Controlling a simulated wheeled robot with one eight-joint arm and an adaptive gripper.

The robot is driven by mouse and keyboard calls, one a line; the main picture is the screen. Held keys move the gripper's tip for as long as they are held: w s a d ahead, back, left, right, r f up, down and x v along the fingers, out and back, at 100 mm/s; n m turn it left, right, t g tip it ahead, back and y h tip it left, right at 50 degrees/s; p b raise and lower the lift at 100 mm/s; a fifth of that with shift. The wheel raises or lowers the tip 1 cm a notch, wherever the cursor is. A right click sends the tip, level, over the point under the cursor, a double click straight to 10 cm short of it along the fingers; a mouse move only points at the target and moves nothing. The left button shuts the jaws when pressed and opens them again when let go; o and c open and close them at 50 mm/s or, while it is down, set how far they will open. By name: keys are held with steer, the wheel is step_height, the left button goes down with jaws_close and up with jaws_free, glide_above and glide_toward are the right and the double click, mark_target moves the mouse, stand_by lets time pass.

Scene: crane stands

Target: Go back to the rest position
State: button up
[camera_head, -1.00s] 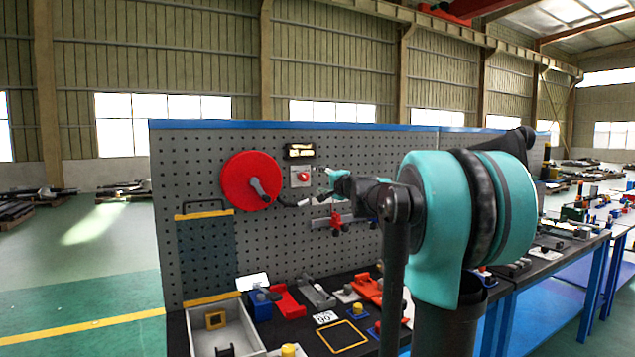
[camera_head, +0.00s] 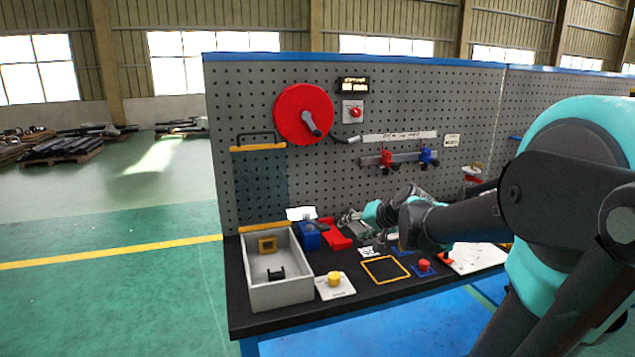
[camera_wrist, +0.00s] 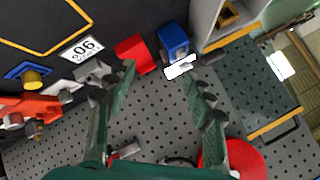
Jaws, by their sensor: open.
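My gripper (camera_wrist: 163,85) is open and empty in the wrist view, its two green fingers spread over the pegboard and the back of the bench. In the head view my gripper (camera_head: 352,216) is small and partly hidden by my arm, low over the black bench (camera_head: 290,318) near the pegboard (camera_head: 440,85). Nothing shows between the fingers. My teal and black arm reaches in from the right and covers part of the bench.
A grey bin (camera_head: 283,296) stands at the bench's left end. A red reel (camera_head: 303,105) with a crank hangs on the pegboard, also in the wrist view (camera_wrist: 245,158). A blue block (camera_head: 308,237), red holder (camera_head: 337,235) and yellow button (camera_head: 334,279) crowd the bench.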

steer(key=s+d+f+g+h, duration=0.1)
steer(key=s+f, duration=0.3)
steer(key=s+d+f+n+g+h, duration=0.1)
steer(key=s+f, duration=0.3)
steer(key=s+d+f+n+g+h, duration=0.1)
steer(key=s+f, duration=0.3)
steer(key=s, duration=0.1)
steer(key=shift+d+f, duration=0.2)
steer(key=shift+d, duration=0.05)
steer(key=s+d+f+h, duration=0.1)
steer(key=s+d+f, duration=0.1)
steer(key=s+f, duration=0.1)
steer(key=s+d+f+n+g+h, duration=0.1)
steer(key=s+d+f, duration=0.1)
steer(key=s, duration=0.3)
steer(key=shift+s+d+f+g+h, duration=0.3)
steer(key=shift+s+d+f, duration=0.05)
steer(key=shift+f, duration=0.3)
